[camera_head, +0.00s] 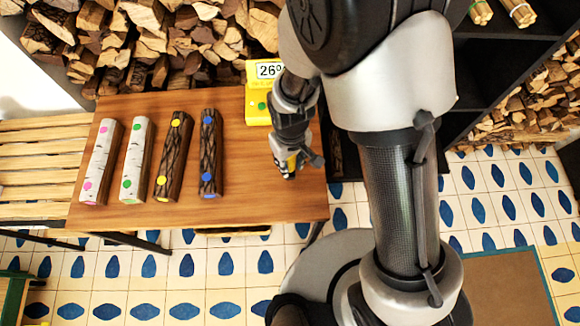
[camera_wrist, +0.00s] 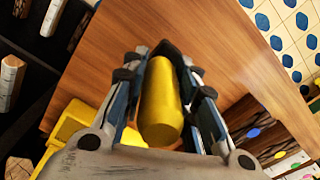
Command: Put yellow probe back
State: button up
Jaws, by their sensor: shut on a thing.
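My gripper (camera_wrist: 165,60) is shut on the yellow probe (camera_wrist: 160,105), a smooth yellow cylinder lying between the two fingers in the wrist view. In the head view my gripper (camera_head: 288,172) hangs over the right part of the wooden table, and only a small bit of yellow shows at the fingers. The yellow meter (camera_head: 257,112) with a "26°" display and a green button is at the table's back right, behind my gripper and partly covered by my arm. The meter also shows at the lower left of the wrist view (camera_wrist: 68,124).
Several logs lie side by side on the table (camera_head: 255,190): a pink-dotted birch log (camera_head: 102,160), a green-dotted one (camera_head: 136,160), a yellow-dotted dark log (camera_head: 173,150) and a blue-dotted one (camera_head: 210,150). A slatted bench (camera_head: 40,155) adjoins the left. Firewood is stacked behind.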

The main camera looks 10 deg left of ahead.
aim_at(290, 169)
jog(key=shift+f+b, duration=0.65)
jog(key=shift+f, duration=1.45)
jog(key=shift+f, duration=0.15)
jog(key=o, duration=1)
jog(key=shift+o, duration=0.2)
notch_tip(290, 169, up, 12)
jog(key=p, duration=0.4)
jog(key=shift+r, duration=0.2)
jog(key=shift+d, duration=0.1)
